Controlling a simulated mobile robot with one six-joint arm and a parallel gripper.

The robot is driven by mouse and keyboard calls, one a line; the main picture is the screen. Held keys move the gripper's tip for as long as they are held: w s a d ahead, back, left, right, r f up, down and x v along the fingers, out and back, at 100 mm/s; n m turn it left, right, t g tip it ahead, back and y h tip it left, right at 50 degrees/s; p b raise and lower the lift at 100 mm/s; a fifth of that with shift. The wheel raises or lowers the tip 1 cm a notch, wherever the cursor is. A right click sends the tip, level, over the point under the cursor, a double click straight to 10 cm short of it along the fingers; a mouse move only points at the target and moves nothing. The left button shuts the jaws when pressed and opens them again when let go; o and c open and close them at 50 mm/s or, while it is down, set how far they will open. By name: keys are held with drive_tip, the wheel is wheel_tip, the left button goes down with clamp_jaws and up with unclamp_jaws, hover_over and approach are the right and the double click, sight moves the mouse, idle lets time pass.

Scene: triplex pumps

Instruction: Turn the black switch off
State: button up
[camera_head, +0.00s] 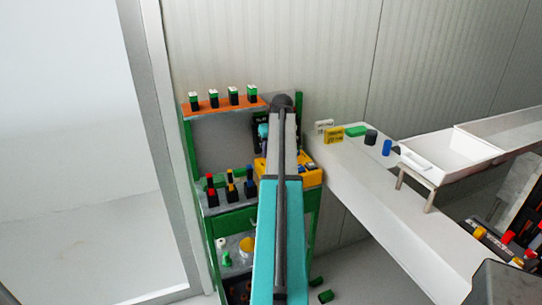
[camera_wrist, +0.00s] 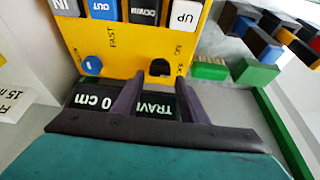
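The yellow control box (camera_wrist: 125,45) fills the upper middle of the wrist view. The black switch (camera_wrist: 160,68) sits near its lower right, by small lettering that is hard to read. A round blue knob (camera_wrist: 92,65) is to its left. My gripper (camera_wrist: 158,88) has its two dark fingers apart, with nothing between them, just below the black switch in the picture. I cannot tell whether a finger touches it. In the head view the yellow box (camera_head: 307,175) shows beside my arm, which hides part of it; the switch cannot be made out there.
Push buttons marked IN, OUT, DOWN and UP (camera_wrist: 184,15) line the box. A green block (camera_wrist: 210,68) and other coloured blocks are at right. In the head view, green-black items (camera_head: 233,96) stand on an orange shelf, and a white counter (camera_head: 375,200) runs at right.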

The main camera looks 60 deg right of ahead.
drive_tip(key=b+v, duration=0.2)
drive_tip(key=v, duration=0.9)
drive_tip(key=shift+a, duration=0.1)
idle(0.5)
